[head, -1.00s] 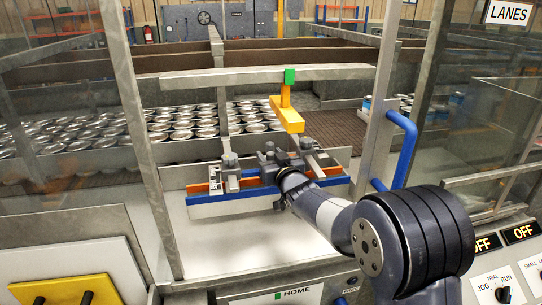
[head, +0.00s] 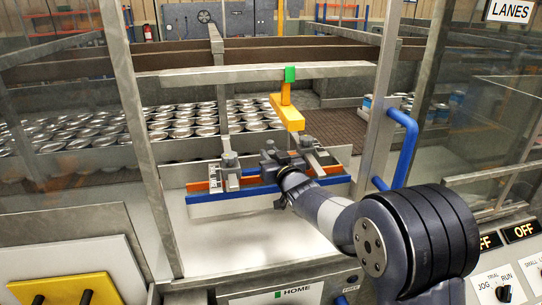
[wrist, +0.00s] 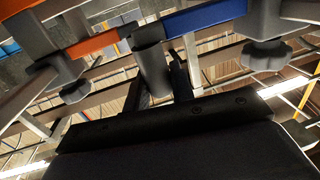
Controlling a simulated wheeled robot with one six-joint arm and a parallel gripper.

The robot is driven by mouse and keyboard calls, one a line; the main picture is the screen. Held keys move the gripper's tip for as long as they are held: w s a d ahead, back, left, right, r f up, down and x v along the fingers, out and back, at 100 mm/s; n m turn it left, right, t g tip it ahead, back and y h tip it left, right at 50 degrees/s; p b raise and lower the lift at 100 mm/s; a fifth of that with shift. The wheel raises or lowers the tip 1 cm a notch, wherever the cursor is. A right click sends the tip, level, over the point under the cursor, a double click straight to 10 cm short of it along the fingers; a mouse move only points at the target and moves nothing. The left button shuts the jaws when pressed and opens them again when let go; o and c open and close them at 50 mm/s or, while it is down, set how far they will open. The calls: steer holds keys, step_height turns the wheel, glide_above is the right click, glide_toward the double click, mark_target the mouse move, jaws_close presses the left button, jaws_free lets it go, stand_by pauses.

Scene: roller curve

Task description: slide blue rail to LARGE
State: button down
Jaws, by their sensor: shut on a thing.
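The blue rail (head: 205,195) runs left to right along the front of the guide assembly, in front of an orange rail (head: 335,170). In the wrist view the blue rail (wrist: 205,16) is at the top, with the orange rail (wrist: 90,46) to its left. My gripper (head: 278,188) is at the middle of the blue rail. In the wrist view my gripper (wrist: 162,80) is shut on a grey handle (wrist: 150,58) between the visible rail parts. Grey clamps stand at left (head: 229,172) and right (head: 310,155).
A yellow block (head: 288,112) hangs above the rails from a grey crossbar (head: 250,76). Frame posts flank the opening, with a blue door handle (head: 405,150) at right. Many cans (head: 180,130) stand behind. The pale surface (head: 235,240) before the rails is clear.

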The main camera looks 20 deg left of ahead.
steer(key=b+v, duration=0.2)
steer(key=v, duration=0.1)
steer(key=b+v, duration=0.1)
steer(key=v, duration=0.1)
steer(key=shift+s+a+f+b, duration=0.2)
steer(key=shift+s+b, duration=0.15)
steer(key=shift+s, duration=0.15)
steer(key=c, duration=1.4)
jaws_free()
steer(key=shift+s+d+r, duration=0.1)
steer(key=shift+s+r, duration=0.05)
steer(key=shift+s, duration=0.05)
steer(key=shift+o, duration=0.7)
steer(key=shift+w, duration=0.1)
steer(key=b+v, duration=0.2)
steer(key=v, duration=0.9)
